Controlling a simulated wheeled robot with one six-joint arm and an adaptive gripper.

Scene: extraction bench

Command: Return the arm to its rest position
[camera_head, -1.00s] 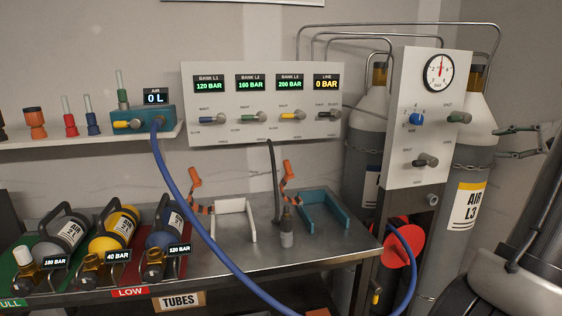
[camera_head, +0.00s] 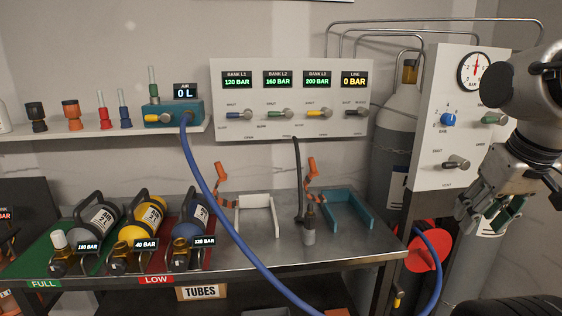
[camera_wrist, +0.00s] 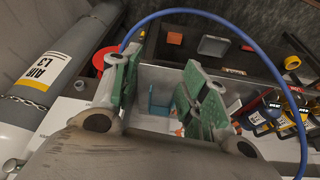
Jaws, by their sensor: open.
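My gripper (camera_head: 488,208) is at the right edge in the head view, in front of the upright panel and the grey gas bottles. It hangs pointing down and to the left, with nothing held. In the wrist view its two green-padded fingers (camera_wrist: 155,92) stand apart, with the bench and blue cradle visible between them. My arm comes in from the right edge of the head view and covers part of the AIR L3 bottle. The rest position itself is not marked in any view.
A control panel (camera_head: 446,150) with a gauge stands close to my gripper. A blue hose (camera_head: 225,225) loops across the bench (camera_head: 310,245). Tube bottles (camera_head: 143,220) lie at the left. A white cradle (camera_head: 256,218) and a blue cradle (camera_head: 350,212) sit mid-bench. A red reel (camera_head: 424,258) is below.

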